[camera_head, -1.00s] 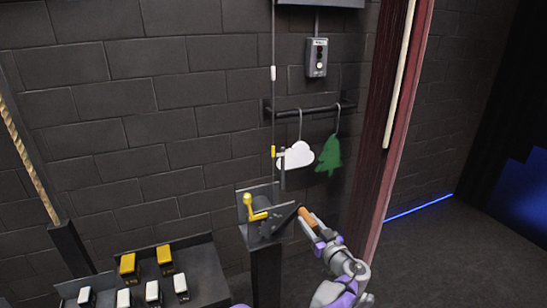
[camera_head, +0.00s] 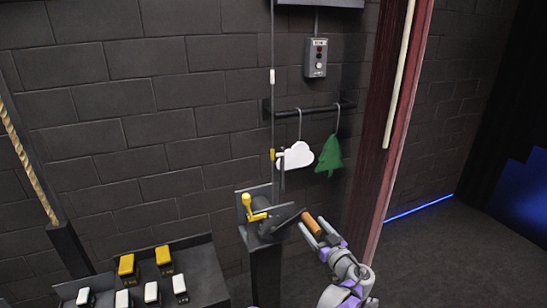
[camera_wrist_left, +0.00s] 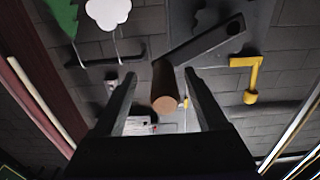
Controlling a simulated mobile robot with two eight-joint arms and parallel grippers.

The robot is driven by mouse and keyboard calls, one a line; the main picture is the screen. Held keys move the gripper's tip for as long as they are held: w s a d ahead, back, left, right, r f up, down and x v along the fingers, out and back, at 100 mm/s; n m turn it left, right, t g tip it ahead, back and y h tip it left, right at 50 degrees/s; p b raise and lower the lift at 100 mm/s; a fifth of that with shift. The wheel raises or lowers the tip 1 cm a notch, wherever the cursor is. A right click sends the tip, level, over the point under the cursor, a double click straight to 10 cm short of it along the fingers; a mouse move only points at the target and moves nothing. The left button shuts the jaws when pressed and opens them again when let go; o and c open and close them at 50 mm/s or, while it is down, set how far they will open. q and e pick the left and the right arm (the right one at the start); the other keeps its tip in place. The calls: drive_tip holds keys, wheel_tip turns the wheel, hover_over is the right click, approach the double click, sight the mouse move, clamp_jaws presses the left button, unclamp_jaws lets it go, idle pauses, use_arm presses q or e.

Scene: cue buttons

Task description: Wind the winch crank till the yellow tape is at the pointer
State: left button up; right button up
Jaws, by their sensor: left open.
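The winch (camera_head: 262,222) stands on a dark post, its dark crank arm (camera_head: 288,222) reaching right to a brown wooden handle (camera_head: 311,223). My left gripper (camera_head: 314,231) is open around the handle, one finger on each side. In the left wrist view the handle (camera_wrist_left: 165,88) shows between the spread fingers, with gaps beside it. The yellow tape (camera_head: 272,154) is on the vertical cable (camera_head: 273,115), at about the height of the small pointer (camera_head: 281,153) beside it. Exact alignment is too small to tell. My right gripper is out of view.
A yellow lever (camera_head: 250,204) sits on the winch's left side. A white cloud (camera_head: 296,156) and green tree (camera_head: 329,155) hang from a wall rail. A control box (camera_head: 316,58) is above. A switch console (camera_head: 205,272) stands lower left; a red curtain (camera_head: 385,120) hangs right.

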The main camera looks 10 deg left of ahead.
use_arm(q)
drive_tip(key=v, duration=0.9)
drive_tip(key=shift+s+d+b, duration=0.2)
drive_tip(key=shift+s+b, duration=0.1)
drive_tip(key=s+a+f+m+g+h, duration=0.15)
drive_tip(key=s+a+g, duration=0.3)
drive_tip(key=a, duration=0.55)
drive_tip(key=s+a+m+g+h, duration=0.1)
drive_tip(key=s+a+m+g, duration=0.15)
drive_tip(key=s+a, duration=0.5)
drive_tip(key=s+a+f+m+g+h, duration=0.1)
drive_tip(key=s+a+f+h, duration=0.1)
drive_tip(key=s, duration=0.8)
drive_tip(key=s+a+f+m+g+h, duration=0.1)
drive_tip(key=s+f+h, duration=0.3)
drive_tip(key=s, duration=0.6)
drive_tip(key=shift+s+a+m+h, duration=0.4)
drive_tip(key=shift+a+h, duration=0.3)
drive_tip(key=shift+h, duration=0.05)
